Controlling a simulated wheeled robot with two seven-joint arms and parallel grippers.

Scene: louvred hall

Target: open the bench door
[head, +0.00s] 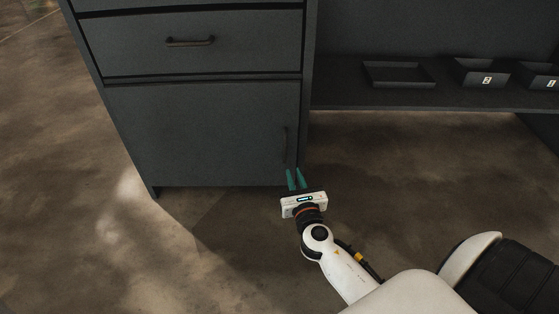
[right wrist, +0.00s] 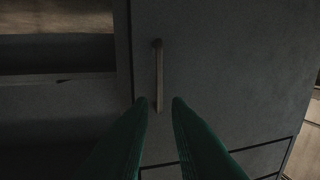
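The bench door (head: 200,135) is a dark grey panel below a drawer, and it looks closed. Its upright bar handle (head: 285,143) is near the door's right edge. My right gripper (head: 295,174) is at the lower right of the door, just below the handle in the picture, with its two green fingers apart. In the right wrist view the handle (right wrist: 159,75) stands ahead of the open fingertips (right wrist: 161,101), with its near end in line with the gap. Nothing is held, and I cannot tell whether the fingers touch anything. My left gripper is not in view.
A drawer (head: 190,45) with its own horizontal handle is above the door. To the right, a shelf (head: 420,98) holds a flat tray (head: 398,74) and two numbered bins. The floor (head: 90,160) left of and in front of the bench is clear.

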